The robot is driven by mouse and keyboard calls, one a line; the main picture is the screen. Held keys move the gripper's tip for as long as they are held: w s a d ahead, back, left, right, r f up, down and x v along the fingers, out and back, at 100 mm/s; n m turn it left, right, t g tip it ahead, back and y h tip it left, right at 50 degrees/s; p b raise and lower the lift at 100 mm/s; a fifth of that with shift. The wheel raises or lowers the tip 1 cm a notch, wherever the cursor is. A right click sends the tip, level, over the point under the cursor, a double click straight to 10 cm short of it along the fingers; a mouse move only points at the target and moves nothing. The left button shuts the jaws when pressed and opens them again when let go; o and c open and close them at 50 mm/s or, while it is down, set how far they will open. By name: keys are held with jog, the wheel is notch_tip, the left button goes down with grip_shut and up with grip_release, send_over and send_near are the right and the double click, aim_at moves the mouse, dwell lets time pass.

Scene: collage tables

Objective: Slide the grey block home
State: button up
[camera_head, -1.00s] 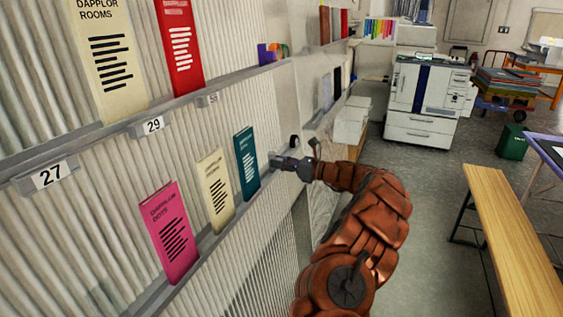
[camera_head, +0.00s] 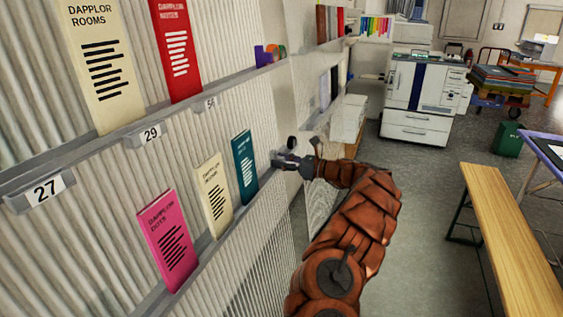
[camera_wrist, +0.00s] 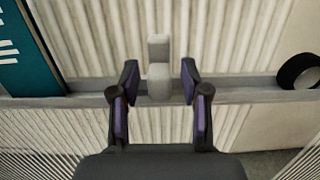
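A grey block (camera_wrist: 160,82) stands on the narrow ledge in the wrist view, with a taller upright part behind a rounded front part. My gripper (camera_wrist: 159,88) is open, with one purple-padded finger on each side of the block. A gap shows between each finger and the block. In the head view my gripper (camera_head: 286,160) is at the right end of the lower ledge, just right of the teal booklet (camera_head: 244,158). The block cannot be made out clearly there.
The ledge (camera_wrist: 235,87) runs along a ribbed wall. The teal booklet stands at left in the wrist view (camera_wrist: 20,55), and a black ring (camera_wrist: 299,71) sits at right. Cream (camera_head: 213,196) and pink (camera_head: 167,238) booklets stand farther along. A wooden bench (camera_head: 510,235) is at right.

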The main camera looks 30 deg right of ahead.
jog(key=v, duration=1.2)
jog(key=shift+a, duration=0.1)
dwell(0.8)
